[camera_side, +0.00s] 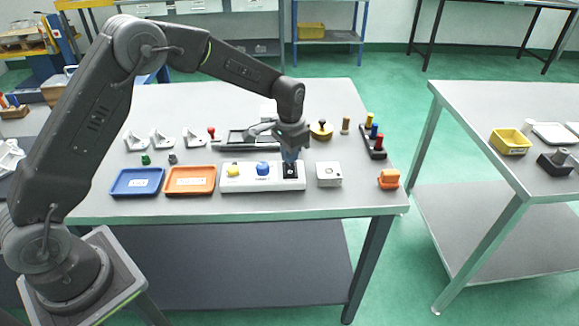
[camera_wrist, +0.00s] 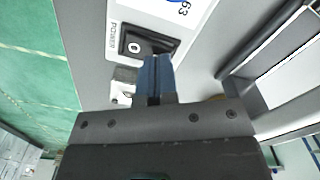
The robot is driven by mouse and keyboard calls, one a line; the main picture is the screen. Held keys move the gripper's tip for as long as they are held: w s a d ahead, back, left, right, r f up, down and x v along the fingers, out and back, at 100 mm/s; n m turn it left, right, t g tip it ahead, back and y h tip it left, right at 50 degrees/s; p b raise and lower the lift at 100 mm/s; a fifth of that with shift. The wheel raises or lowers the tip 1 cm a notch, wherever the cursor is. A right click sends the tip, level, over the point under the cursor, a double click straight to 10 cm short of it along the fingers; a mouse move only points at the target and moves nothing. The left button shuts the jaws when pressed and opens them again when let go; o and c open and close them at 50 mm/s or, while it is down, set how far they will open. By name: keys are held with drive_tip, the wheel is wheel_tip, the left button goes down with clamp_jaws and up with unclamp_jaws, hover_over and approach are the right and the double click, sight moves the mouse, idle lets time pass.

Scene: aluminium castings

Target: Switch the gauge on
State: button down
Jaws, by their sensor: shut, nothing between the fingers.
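A white control panel (camera_side: 240,183) lies near the front of the table and carries a yellow knob (camera_side: 233,171), a blue knob (camera_side: 263,168) and a black switch (camera_side: 289,171) at its right end. In the wrist view, the black rocker switch (camera_wrist: 135,45) shows a round mark and stands beside the word POWER on the panel (camera_wrist: 112,58). My gripper (camera_side: 290,157) points down over the switch. Its blue fingers (camera_wrist: 153,75) are together and empty, with their tips at the switch's edge. I cannot tell whether they touch it.
A white block (camera_side: 329,174) stands just right of the panel. Orange (camera_side: 190,180) and blue (camera_side: 136,182) trays lie to its left. White brackets (camera_side: 163,138) and a rack of coloured pegs (camera_side: 373,140) stand farther back. An orange part (camera_side: 388,180) sits near the right edge.

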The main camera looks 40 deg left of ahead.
drive_tip(key=shift+f, duration=0.65)
drive_tip(key=shift+r, duration=3.6)
drive_tip(key=s+r+n+t, duration=0.1)
drive_tip(key=s+r+t, duration=0.2)
drive_tip(key=s+r, duration=1.1)
drive_tip(key=s+n+t, duration=0.2)
drive_tip(key=s, duration=1.5)
drive_tip(key=shift+a+t, duration=0.3)
drive_tip(key=shift+a, duration=0.15)
